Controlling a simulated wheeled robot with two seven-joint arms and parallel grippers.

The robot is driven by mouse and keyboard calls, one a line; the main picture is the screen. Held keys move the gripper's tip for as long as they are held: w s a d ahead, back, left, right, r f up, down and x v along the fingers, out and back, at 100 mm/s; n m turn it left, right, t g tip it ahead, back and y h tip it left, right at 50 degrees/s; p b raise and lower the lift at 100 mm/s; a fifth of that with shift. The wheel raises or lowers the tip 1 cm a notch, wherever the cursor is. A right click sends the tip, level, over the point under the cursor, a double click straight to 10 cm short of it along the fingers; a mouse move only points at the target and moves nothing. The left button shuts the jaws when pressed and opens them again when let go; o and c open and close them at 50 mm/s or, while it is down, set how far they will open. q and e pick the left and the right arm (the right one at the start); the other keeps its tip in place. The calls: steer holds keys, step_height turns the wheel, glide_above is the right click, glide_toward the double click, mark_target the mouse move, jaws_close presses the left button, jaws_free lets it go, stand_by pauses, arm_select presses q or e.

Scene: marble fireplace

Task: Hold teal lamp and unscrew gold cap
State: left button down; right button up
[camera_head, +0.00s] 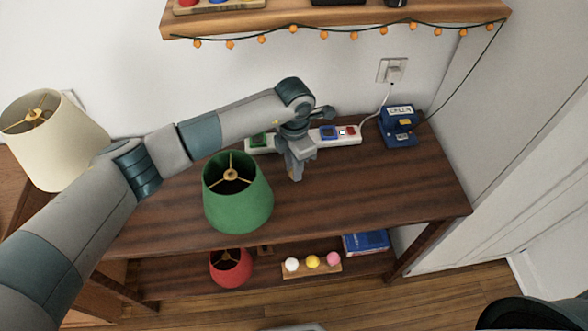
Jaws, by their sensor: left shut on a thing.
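A lamp with a green shade (240,208) stands on the dark wooden table; I see no clearly teal lamp. Its shade is open at the top, and a gold spider fitting with a gold cap (231,174) shows at its centre. My left arm reaches across behind this lamp. My left gripper (296,174) points down to the right of the shade, in front of the white power strip, apart from the gold cap. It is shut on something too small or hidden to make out. My right gripper is not in view.
A cream lamp (45,140) stands at the left. The power strip (347,141) lies along the wall beside a blue device (398,128). A red lamp (231,268), a ball rack (312,269) and a blue book (366,243) are on the lower shelf. The table's right front is clear.

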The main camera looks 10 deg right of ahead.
arm_select(q)
steer(key=shift+f, duration=0.5)
steer(key=shift+f+p, duration=0.3)
steer(key=shift+f, duration=0.35)
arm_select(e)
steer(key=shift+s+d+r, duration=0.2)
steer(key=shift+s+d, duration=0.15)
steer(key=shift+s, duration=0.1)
arm_select(q)
steer(key=c, duration=1.6)
jaws_free()
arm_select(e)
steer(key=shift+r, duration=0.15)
